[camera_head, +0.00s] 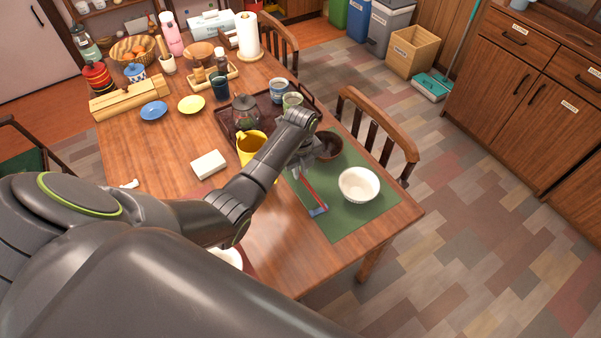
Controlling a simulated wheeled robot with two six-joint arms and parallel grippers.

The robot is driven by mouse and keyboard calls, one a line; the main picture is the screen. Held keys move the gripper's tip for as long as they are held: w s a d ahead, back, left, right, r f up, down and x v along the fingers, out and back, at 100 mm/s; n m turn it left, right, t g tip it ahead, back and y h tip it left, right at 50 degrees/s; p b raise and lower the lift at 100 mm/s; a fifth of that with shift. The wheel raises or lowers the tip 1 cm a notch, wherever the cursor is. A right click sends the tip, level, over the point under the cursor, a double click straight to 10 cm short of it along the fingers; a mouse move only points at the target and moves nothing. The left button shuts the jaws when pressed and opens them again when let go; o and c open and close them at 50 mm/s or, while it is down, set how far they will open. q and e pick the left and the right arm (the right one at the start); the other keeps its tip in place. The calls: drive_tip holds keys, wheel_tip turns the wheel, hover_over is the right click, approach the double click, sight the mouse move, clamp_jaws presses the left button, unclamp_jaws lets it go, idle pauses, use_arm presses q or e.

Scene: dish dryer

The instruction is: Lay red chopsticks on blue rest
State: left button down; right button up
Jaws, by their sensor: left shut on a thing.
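The red chopsticks (311,191) are over the green placemat (345,222) near the table's right end. Their near end is at the small blue rest (318,211); I cannot tell whether they touch it. My left gripper (301,171) is above the mat, shut on the chopsticks at their far part. My own arm and wrist hide part of the grip. My right gripper is not in view.
A white bowl (359,184) and a dark brown bowl (329,145) sit right of the chopsticks on the mat. A yellow mug (250,146) and a tray (228,122) with a teapot stand to the left. A chair (378,127) stands beyond the table's edge.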

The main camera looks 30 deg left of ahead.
use_arm(q)
drive_tip(key=shift+f, duration=0.9)
drive_tip(key=shift+f, duration=0.1)
drive_tip(key=shift+f, duration=0.5)
drive_tip(key=c, duration=1.4)
unclamp_jaws()
drive_tip(key=shift+o, duration=0.2)
drive_tip(key=shift+r, duration=0.15)
wheel_tip(320, 180, up, 13)
